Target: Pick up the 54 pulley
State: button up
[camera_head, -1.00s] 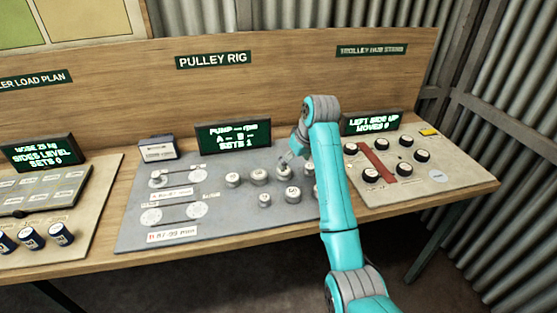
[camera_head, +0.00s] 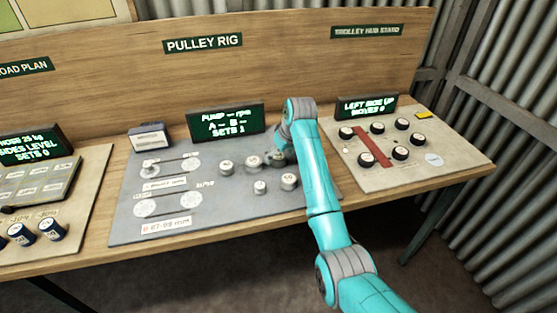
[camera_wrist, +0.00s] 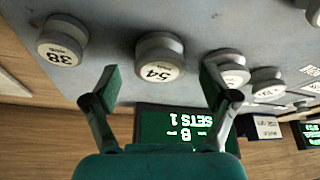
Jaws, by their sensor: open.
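The 54 pulley (camera_wrist: 160,58) is a short grey cylinder with a white top marked 54, upright on the grey board in the wrist view. My gripper (camera_wrist: 162,82) is open and empty. Its two dark green fingertips are spread to either side of the 54 pulley's near edge, with no contact visible. In the head view my gripper (camera_head: 279,156) is over the back row of pulleys, and it and my arm largely hide the 54 pulley there.
The 38 pulley (camera_wrist: 63,42) stands left of it in the wrist view. Another pulley (camera_wrist: 228,68) is close on the right, near my right finger. The pulley rig display (camera_wrist: 180,125) stands behind. Two more pulleys (camera_head: 260,187) (camera_head: 289,181) stand in front in the head view.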

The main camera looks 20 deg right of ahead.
jog(key=shift+x, duration=0.9)
jog(key=c, duration=1.4)
